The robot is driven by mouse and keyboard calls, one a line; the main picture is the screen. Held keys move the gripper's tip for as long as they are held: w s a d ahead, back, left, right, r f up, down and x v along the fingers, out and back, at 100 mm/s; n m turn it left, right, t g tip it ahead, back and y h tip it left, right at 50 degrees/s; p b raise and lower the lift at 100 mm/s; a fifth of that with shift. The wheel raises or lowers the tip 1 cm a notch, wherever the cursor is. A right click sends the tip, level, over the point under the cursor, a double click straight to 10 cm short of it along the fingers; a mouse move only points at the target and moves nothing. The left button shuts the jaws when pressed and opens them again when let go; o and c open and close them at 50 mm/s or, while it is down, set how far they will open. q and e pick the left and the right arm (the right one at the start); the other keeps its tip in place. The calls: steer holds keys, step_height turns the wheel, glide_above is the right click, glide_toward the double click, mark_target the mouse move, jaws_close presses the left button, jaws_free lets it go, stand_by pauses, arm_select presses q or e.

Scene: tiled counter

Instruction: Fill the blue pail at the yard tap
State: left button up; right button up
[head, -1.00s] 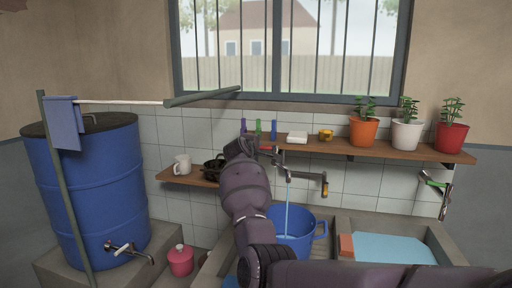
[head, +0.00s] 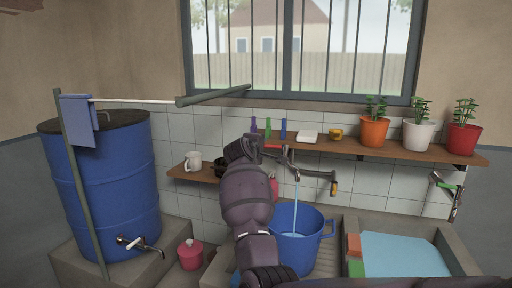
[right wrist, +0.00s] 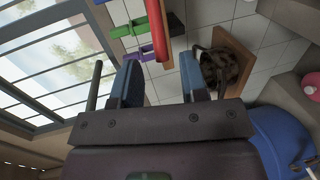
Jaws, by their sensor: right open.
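The blue pail (head: 297,253) stands upright in the left basin of the sink, below the tap (head: 312,174). A thin stream of water runs from the tap into the pail; I cannot tell the water level. The tap's red lever (head: 273,146) sticks out to the left. My right gripper (head: 242,148) is just left of the lever, at tap height. In the right wrist view the right gripper (right wrist: 160,68) is open, with the red lever (right wrist: 156,38) showing between its fingers. I cannot tell whether they touch. My left gripper is not in view.
A wooden shelf (head: 350,148) with potted plants and small coloured items runs behind the tap. A blue barrel (head: 105,195) stands left. The right basin holds light blue water (head: 400,256).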

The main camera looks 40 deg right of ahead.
steer(key=shift+v, duration=2.35)
steer(key=shift+r, duration=0.1)
